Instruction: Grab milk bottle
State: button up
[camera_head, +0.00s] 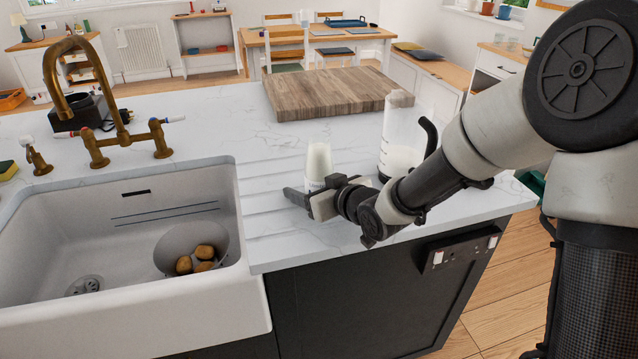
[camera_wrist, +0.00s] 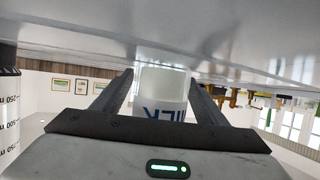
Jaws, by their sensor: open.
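The milk bottle (camera_head: 319,160) is a small, pale, translucent container standing upright on the white counter, right of the sink. Its lower part in the head view is partly hidden by my gripper (camera_head: 312,191). My gripper is low over the counter at the bottle's near side, fingers pointing toward it. In the wrist view, which is upside down, the milk bottle (camera_wrist: 165,84) shows blue lettering and sits between the two fingers of my gripper (camera_wrist: 160,82). The fingers are open, one on each side; whether either touches the bottle I cannot tell.
A clear jug (camera_head: 400,140) with a black handle stands close right of the bottle. A wooden board (camera_head: 330,93) lies behind. The sink (camera_head: 60,240), holding a bowl (camera_head: 170,243) with brown items, is left, with a brass tap (camera_head: 75,105). Ridged counter between sink and bottle is clear.

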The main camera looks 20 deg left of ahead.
aim_at(309, 148)
jog(key=shift+r, duration=0.1)
jog(key=c, duration=1.6)
jog(key=shift+o, duration=0.2)
jog(key=shift+r, duration=0.2)
jog(key=shift+r+p, duration=1.75)
jog(key=shift+r, duration=3)
